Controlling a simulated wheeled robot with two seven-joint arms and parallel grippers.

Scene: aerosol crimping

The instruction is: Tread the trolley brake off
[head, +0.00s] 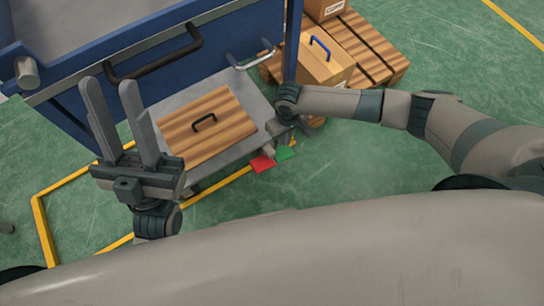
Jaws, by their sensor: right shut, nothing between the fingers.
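The trolley is a blue-framed cart; its upper blue side (235,35) and grey lower shelf (165,105) show at the upper left. A red pedal (262,164) and a green pedal (285,153) sit side by side low at the trolley's near right corner. My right gripper (276,142) points down there, just above the pedals; it is shut and empty, mostly hidden by its wrist. I cannot tell whether it touches a pedal. My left gripper (107,90) is open and empty, fingers up, in front of the trolley's near left side.
A wooden box (207,125) with a black handle lies on the lower shelf. A cardboard box (322,66) with a blue handle stands on a wooden pallet (385,60) behind my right wrist. Yellow lines (45,232) mark the green floor, which is clear at the right.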

